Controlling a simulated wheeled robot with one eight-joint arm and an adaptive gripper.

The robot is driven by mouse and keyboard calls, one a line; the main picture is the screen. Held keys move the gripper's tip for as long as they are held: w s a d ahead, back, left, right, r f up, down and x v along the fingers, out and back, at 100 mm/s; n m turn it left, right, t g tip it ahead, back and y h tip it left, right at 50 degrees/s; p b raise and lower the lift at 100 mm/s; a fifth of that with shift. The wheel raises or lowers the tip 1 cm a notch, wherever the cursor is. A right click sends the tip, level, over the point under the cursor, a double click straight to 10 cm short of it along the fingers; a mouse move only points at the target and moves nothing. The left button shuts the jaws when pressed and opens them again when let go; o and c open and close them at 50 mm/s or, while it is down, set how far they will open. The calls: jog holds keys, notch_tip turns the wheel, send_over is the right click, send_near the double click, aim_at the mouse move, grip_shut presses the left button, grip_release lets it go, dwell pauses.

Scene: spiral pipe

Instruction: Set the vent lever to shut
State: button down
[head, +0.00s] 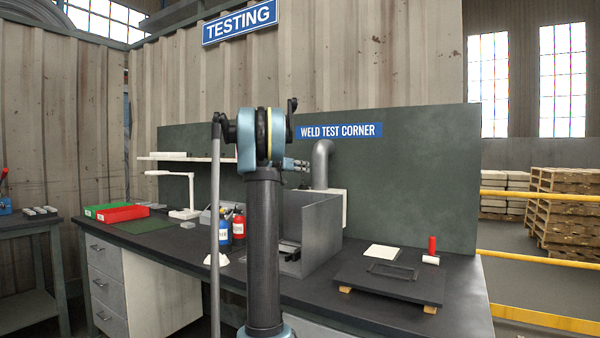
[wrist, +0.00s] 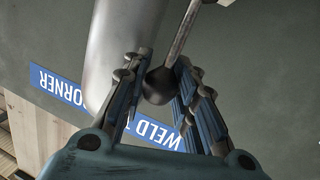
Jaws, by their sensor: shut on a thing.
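The vent lever shows in the wrist view as a thin metal rod (wrist: 182,32) that runs up from a dark round knob (wrist: 158,87). My gripper (wrist: 164,70) has its two fingers on either side of the knob and is shut on it. In the head view my gripper (head: 303,165) reaches toward the grey vent pipe (head: 321,165), with my arm in front. The lever cannot be made out there. The pipe also shows in the wrist view (wrist: 120,45), left of the rod. No marks for the lever's settings can be read.
A grey metal box (head: 318,230) stands on the dark bench below the pipe. A raised black plate (head: 385,283) is to its right, with a red cylinder (head: 432,245) at its back. Blue and red bottles (head: 238,226) stand left of my arm. The green back panel (head: 420,180) is close behind.

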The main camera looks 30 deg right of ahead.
jog(key=c, duration=1.2)
grip_release()
jog(key=shift+w+a, duration=0.15)
jog(key=shift+c, duration=0.2)
jog(key=v, duration=1.2)
jog(key=shift+w+f, duration=0.1)
jog(key=shift+f, duration=0.05)
jog(key=shift+c, duration=0.5)
